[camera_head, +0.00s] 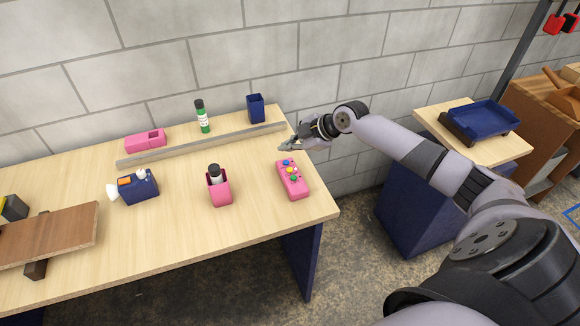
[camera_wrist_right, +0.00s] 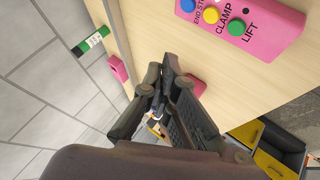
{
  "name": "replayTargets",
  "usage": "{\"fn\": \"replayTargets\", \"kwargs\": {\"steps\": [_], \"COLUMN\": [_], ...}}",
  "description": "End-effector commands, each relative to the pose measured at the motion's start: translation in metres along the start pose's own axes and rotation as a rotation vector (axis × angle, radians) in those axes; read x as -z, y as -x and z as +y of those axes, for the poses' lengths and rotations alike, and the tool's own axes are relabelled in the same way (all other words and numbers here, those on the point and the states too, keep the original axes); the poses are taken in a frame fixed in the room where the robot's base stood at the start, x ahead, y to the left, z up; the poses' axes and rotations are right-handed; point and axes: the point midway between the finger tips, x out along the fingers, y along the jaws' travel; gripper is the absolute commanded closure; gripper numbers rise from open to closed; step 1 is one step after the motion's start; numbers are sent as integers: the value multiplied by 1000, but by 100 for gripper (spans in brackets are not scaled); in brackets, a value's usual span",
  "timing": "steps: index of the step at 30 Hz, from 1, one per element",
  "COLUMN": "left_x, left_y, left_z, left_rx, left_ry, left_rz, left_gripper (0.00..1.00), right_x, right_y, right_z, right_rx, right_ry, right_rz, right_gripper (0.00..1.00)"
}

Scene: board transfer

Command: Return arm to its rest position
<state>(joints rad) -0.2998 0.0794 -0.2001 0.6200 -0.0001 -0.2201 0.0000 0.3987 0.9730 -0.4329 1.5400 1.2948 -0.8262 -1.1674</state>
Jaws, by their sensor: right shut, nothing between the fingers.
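My right gripper (camera_head: 286,146) is at the back right of the table (camera_head: 255,208) in the head view, above the tabletop near the end of the grey rail. It is shut and empty. In the right wrist view my right gripper's fingers (camera_wrist_right: 170,85) are closed together. The pink control box (camera_head: 292,180) with coloured buttons lies in front of the gripper, apart from it. It also shows at the top of the right wrist view (camera_wrist_right: 262,22), with the words CLAMP and LIFT readable. My left gripper is not in view.
A blue tray (camera_head: 484,119) stands on the right-hand cabinet. A gap separates table and cabinet.

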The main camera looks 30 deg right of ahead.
Motion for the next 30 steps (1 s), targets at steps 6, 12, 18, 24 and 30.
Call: {"fn": "replayTargets", "kwargs": {"steps": [6,12,18,24,30], "left_x": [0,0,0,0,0], "left_y": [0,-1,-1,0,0], "left_z": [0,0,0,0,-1], "left_rx": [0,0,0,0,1], "left_ry": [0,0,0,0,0], "left_rz": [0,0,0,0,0], "left_gripper": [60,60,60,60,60], "right_x": [0,2,31,73,89], "right_y": [0,-4,-33,-38,-4], "right_z": [0,-8,-98,-235,-311], "right_rx": [0,13,141,264,237], "right_ry": [0,-3,-50,-214,-475], "right_rz": [0,2,-5,-81,-224], "right_gripper": [100,100,100,100,100]}}
